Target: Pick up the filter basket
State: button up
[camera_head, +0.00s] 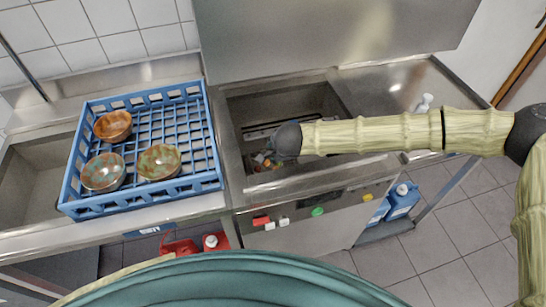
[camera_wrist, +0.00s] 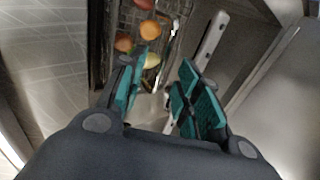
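The filter basket (camera_wrist: 174,30) shows in the wrist view as a dark mesh container, at the top centre, with several orange, red and yellowish scraps in it. In the head view the coloured scraps (camera_head: 262,162) show low in the open steel tank; the basket is partly hidden by my wrist. My gripper (camera_wrist: 161,72) is open, its two teal-padded fingers apart with nothing held between them. In the wrist view the basket lies beyond the fingertips; I cannot tell whether the left finger touches it. In the head view my fingers are hidden behind the dark wrist.
A perforated metal bar (camera_wrist: 212,40) lies close to the right finger. Tank walls surround the gripper. A blue rack (camera_head: 205,185) with three bowls stands left of the tank (camera_head: 236,112).

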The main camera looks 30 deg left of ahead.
jog(key=shift+p+x, duration=1.05)
jog(key=shift+x, duration=1.1)
jog(key=shift+w, duration=0.1)
jog(key=shift+c, duration=0.4)
grip_shut()
jog(key=shift+r, duration=0.1)
